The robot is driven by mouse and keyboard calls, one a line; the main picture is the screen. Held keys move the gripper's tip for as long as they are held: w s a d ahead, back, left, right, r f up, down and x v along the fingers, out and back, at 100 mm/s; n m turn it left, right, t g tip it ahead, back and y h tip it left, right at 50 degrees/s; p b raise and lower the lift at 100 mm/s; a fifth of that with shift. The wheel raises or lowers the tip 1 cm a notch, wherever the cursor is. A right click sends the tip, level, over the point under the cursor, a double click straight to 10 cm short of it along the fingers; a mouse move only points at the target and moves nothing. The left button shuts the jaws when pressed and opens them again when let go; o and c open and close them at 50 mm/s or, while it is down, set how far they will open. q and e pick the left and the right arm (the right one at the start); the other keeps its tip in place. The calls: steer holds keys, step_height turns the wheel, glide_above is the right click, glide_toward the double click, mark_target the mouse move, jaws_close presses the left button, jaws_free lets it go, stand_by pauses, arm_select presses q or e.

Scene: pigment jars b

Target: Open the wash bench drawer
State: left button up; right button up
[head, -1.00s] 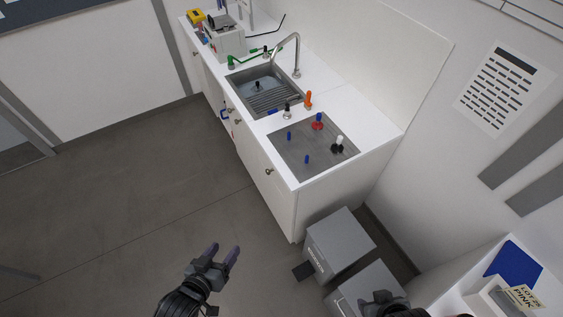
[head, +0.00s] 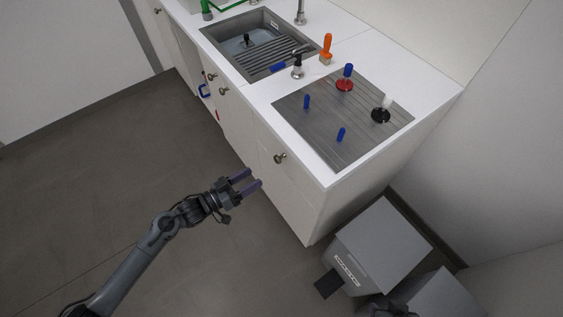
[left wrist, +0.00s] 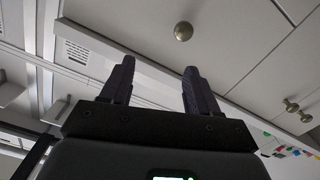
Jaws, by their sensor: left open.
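The white wash bench (head: 345,160) runs along the wall. Its near front panel (head: 297,180) carries a round metal knob (head: 280,158) and sits flush with the bench, shut. A knob also shows at the top of the left wrist view (left wrist: 183,31), on a pale panel ahead of the fingertips. My left gripper (head: 254,179) is open and empty, in front of the bench face, a little left of and below the near knob in the head view. Its two dark fingers show apart in the left wrist view (left wrist: 159,68). My right gripper (head: 388,308) is only partly in view at the bottom edge.
Two more knobs (head: 223,91) (head: 211,76) are farther along the bench front. A sink (head: 215,38) and a grey drain area with several stoppers and handles are on top. Grey bins (head: 385,245) stand at the near end. The floor (head: 120,190) at left is clear.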

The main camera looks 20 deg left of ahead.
mark_target(275, 161)
arm_select(q)
steer(key=shift+m, duration=0.4)
steer(key=w+d+f+b, duration=0.1)
steer(key=w+b, duration=0.1)
steer(key=w, duration=0.1)
steer(key=w+d+f+b, duration=0.1)
steer(key=w+d+b, duration=0.1)
steer(key=w+b, duration=0.1)
steer(key=w+d+f+b, duration=0.1)
steer(key=w+f+b, duration=0.1)
steer(key=w, duration=0.3)
steer(key=shift+d+b, duration=0.3)
steer(key=shift+b, duration=0.3)
steer(key=shift+w+d, duration=0.35)
steer(key=shift+w, duration=0.15)
arm_select(e)
step_height(275, 161, down, 10)
steer(key=shift+f, duration=0.25)
steer(key=shift+s+d, duration=0.1)
arm_select(q)
jaws_close()
